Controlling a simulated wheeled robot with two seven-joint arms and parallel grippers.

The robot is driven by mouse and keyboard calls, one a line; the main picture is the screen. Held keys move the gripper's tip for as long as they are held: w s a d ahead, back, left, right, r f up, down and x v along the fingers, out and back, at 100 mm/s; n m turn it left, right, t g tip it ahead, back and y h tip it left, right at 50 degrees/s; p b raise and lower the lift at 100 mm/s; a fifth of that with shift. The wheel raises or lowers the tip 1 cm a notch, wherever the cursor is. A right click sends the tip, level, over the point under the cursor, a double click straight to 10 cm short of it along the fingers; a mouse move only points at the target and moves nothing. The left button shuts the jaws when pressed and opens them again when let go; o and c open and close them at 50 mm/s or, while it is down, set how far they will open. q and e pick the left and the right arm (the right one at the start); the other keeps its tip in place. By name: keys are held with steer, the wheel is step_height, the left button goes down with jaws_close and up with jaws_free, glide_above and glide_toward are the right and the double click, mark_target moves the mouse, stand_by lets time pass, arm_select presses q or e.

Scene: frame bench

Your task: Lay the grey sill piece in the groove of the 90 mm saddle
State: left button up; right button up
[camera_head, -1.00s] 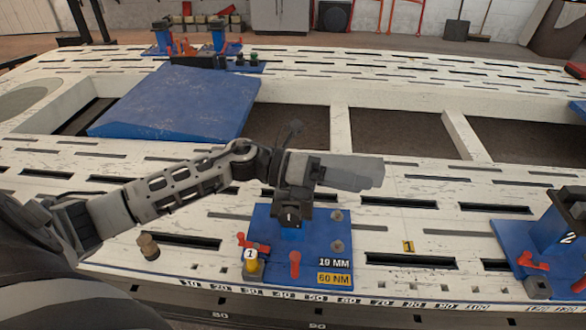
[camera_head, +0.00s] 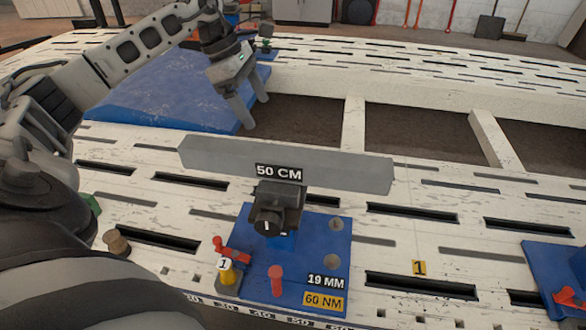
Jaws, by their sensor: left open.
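The grey sill piece (camera_head: 330,168), a long bar marked 50 CM, lies crosswise at the top of the black block (camera_head: 275,208) on the blue station plate (camera_head: 315,240). The block hides part of its lower edge, and I cannot tell how deep it sits in any groove. No 90 mm mark is readable on this block; the plate reads 19 MM and 60 NM. My left gripper (camera_head: 253,108) is open and empty, fingers pointing down, behind the bar and apart from it. My right gripper is not in view.
Another blue plate (camera_head: 555,280) is at the right edge. A large blue panel (camera_head: 160,100) lies behind the bar. The slotted white bench has open gaps.

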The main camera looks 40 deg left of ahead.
mark_target(281, 151)
arm_select(q)
steer(key=b+x, duration=0.1)
steer(key=x, duration=1)
steer(key=shift+w+f+b, duration=0.3)
steer(key=shift+f, duration=0.05)
steer(key=x, duration=0.5)
steer(key=shift+a+b, duration=0.2)
steer(key=shift+b, duration=0.1)
steer(key=shift+w+f, duration=0.1)
jaws_close()
steer(key=shift+w+r, duration=0.15)
steer(key=shift+r, duration=0.15)
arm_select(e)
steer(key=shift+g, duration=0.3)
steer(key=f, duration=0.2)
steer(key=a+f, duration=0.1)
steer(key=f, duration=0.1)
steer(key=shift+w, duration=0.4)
